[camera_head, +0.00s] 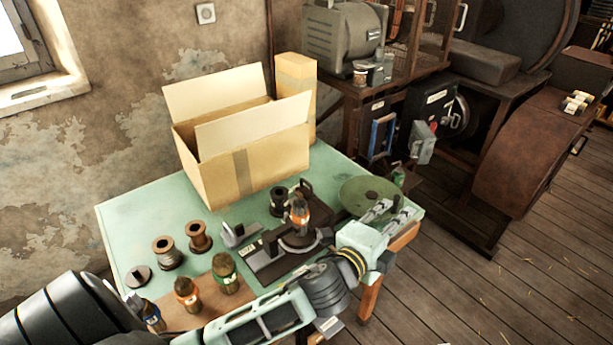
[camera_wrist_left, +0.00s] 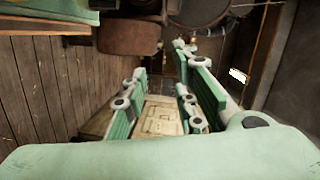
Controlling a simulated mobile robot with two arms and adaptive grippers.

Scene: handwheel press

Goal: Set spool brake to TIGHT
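A small dark-based device (camera_head: 268,262) stands on the green table, with a curved scale plate, small labels and an orange-and-brown bottle shape (camera_head: 299,211) at it. A dark spool (camera_head: 279,201) is at its back. I cannot tell which part is the spool brake, and the labels are too small to read. My left gripper (camera_head: 389,212) is at the table's right end, right of the device and beside a round green disc (camera_head: 367,194). Its fingers are apart and empty, also in the left wrist view (camera_wrist_left: 160,64). My left forearm crosses in front of the table's front edge. My right gripper is not in view.
An open cardboard box (camera_head: 250,165) stands at the table's back. Copper and grey spools (camera_head: 199,237) and several brown bottles (camera_head: 226,273) are at the left. Dark machinery (camera_head: 440,115) stands beyond the table; the wooden floor (camera_head: 540,270) at the right is mostly clear.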

